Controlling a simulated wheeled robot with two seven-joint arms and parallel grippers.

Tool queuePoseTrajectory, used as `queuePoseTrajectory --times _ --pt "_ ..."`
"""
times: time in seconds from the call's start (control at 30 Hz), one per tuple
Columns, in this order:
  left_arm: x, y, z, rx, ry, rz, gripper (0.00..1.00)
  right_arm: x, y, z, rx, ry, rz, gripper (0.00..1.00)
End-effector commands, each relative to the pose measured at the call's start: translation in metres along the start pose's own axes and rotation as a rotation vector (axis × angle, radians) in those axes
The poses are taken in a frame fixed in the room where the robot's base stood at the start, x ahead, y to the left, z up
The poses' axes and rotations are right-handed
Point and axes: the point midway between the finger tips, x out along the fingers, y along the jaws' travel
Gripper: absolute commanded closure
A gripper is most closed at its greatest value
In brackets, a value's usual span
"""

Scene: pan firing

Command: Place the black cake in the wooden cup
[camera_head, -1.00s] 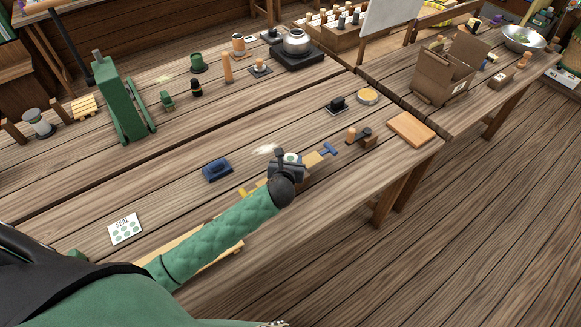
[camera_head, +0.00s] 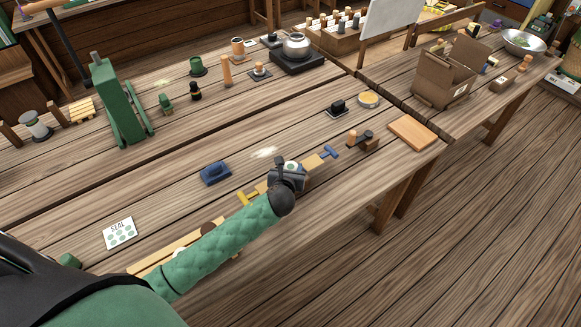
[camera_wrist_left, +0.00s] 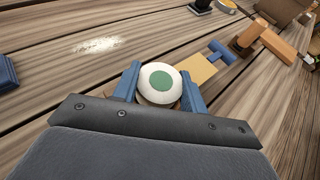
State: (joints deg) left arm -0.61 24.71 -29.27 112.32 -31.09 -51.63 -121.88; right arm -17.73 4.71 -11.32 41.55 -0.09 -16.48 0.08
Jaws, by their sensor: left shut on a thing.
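My left gripper (camera_head: 290,170) is low over the front table, its blue fingers shut on a round white piece with a green centre (camera_wrist_left: 161,82). A brownish part shows beneath its white top. I cannot tell whether this is the black cake. A dark brown disc (camera_head: 206,226) lies on a pale wooden board (camera_head: 150,266), partly behind my left arm. A wood-coloured cup (camera_head: 238,46) stands at the back of the table and may be the wooden cup. My right gripper is not in view.
A blue block (camera_head: 215,172) lies left of the gripper. A blue-handled tool (camera_head: 330,153) and a wooden stand (camera_head: 361,140) are to its right. A square wooden board (camera_head: 413,132) is near the right edge. The table's middle is largely clear.

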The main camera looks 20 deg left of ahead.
Motion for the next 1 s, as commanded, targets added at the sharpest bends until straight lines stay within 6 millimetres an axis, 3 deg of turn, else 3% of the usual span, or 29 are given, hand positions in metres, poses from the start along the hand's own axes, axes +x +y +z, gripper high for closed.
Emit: queuePoseTrajectory --times 0.27,0.3,0.4,1.0 --pt "0.002 0.000 -0.011 0.004 0.009 0.001 0.84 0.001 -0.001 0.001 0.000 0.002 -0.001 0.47" --pt "0.002 0.000 -0.012 0.004 0.010 0.002 0.56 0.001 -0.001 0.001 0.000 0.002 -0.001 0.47" --pt "0.002 0.000 -0.014 0.004 0.013 0.002 0.36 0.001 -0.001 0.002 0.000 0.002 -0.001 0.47" --pt "0.002 0.001 -0.009 0.002 0.007 0.002 0.36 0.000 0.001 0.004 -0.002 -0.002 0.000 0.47"
